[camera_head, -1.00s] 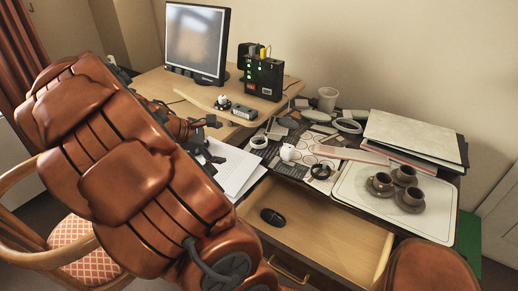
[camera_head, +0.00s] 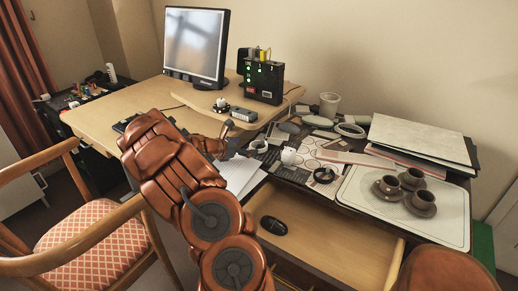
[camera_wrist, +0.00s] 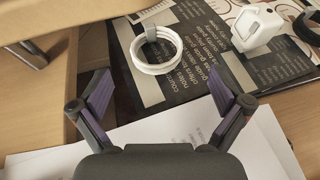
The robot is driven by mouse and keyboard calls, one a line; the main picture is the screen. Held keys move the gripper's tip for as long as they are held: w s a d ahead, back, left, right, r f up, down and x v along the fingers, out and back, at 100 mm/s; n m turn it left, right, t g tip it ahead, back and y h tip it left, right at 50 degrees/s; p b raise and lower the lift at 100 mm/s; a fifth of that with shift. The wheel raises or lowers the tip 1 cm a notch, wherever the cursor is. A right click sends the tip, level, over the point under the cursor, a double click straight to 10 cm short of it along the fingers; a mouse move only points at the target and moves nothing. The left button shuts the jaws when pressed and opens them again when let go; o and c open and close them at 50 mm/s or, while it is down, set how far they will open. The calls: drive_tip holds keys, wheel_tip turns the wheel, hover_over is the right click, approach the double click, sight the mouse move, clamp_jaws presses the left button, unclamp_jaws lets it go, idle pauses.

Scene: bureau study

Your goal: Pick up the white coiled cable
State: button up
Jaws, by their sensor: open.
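The white coiled cable (camera_wrist: 136,54) lies on a dark printed magazine in the wrist view, beyond my fingertips and roughly centred between them. In the head view it is the small white ring (camera_head: 258,147) just right of my gripper (camera_head: 228,141). My gripper is open and empty in the wrist view (camera_wrist: 160,92), its two purple-padded fingers spread apart above the papers. The cable is not touched by either finger. The exact height of my gripper above the desk is hard to tell.
A white adapter (camera_wrist: 257,27) and a black coil (camera_head: 324,175) lie right of the cable. White papers (camera_head: 240,174) lie under my gripper. An open drawer (camera_head: 330,246) holds a black mouse (camera_head: 273,225). A tray (camera_head: 362,204) with brown cups stands right.

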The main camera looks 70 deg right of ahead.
sight(258, 144)
drive_tip(key=shift+x, duration=3.35)
drive_tip(key=shift+w+d, duration=0.1)
drive_tip(key=shift+w, duration=0.1)
drive_tip(key=c, duration=1)
drive_tip(key=shift+r, duration=0.15)
drive_tip(key=shift+c, duration=0.3)
